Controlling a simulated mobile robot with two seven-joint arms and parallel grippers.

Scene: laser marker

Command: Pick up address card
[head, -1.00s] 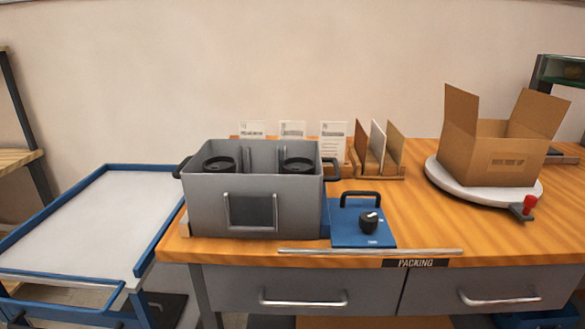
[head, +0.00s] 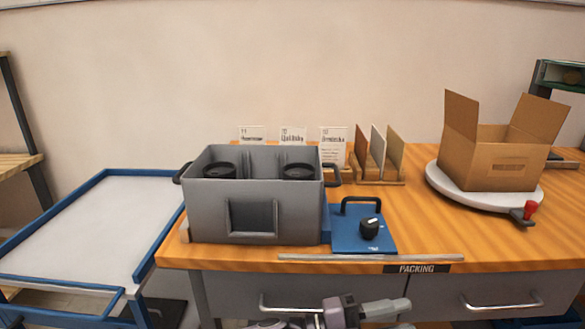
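Three white printed cards stand upright at the back of the packing table, behind the grey bin: a left card (head: 252,133), a middle card (head: 292,135) and a right card (head: 333,147). Their print is too small to read, so I cannot tell which is the address card. The bin hides the lower parts of the left and middle cards. My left gripper (head: 378,311) is low at the bottom edge, in front of the drawers, far from the cards. Its fingers are not clear enough to tell open from shut. My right gripper is not in view.
The grey bin (head: 254,225) holds two black-lidded items. A blue box with a knob (head: 362,238) is beside it. A rack (head: 378,180) holds upright panels. An open carton (head: 490,165) sits on a round turntable (head: 450,195). A blue-edged cart (head: 90,225) stands left.

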